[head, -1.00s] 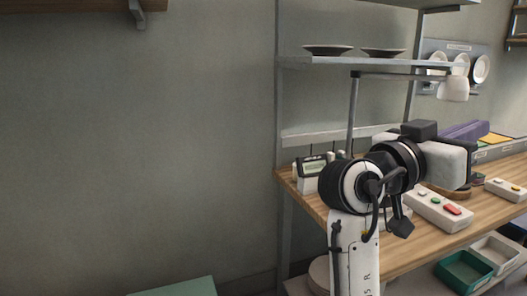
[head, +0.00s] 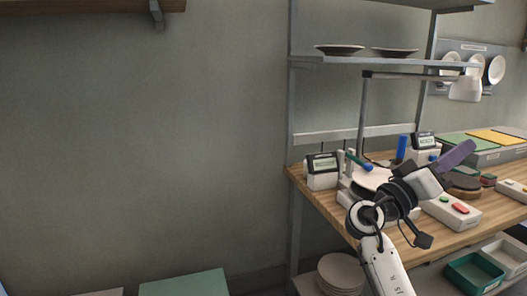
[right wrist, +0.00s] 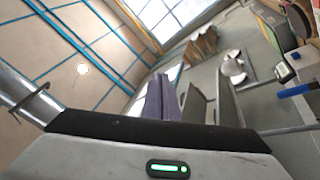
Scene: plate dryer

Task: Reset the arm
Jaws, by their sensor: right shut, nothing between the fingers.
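My right arm comes up from the bottom of the head view and bends over the wooden workbench (head: 325,201). My right gripper (head: 458,154) has purple fingers that point up and to the right. The fingers are together with nothing between them. They also show shut in the right wrist view (right wrist: 160,98), with a window and ceiling behind them. Behind the arm a white plate (head: 368,178) sits at a white device on the bench, partly hidden by my arm. My left gripper is not in view.
A white box with a display (head: 321,171) stands at the bench's left end. A control box with red and green buttons (head: 452,210) is near the arm. A shelf with dark plates (head: 340,49) and a lamp (head: 465,88) are above. Plates (head: 341,271) are stacked below.

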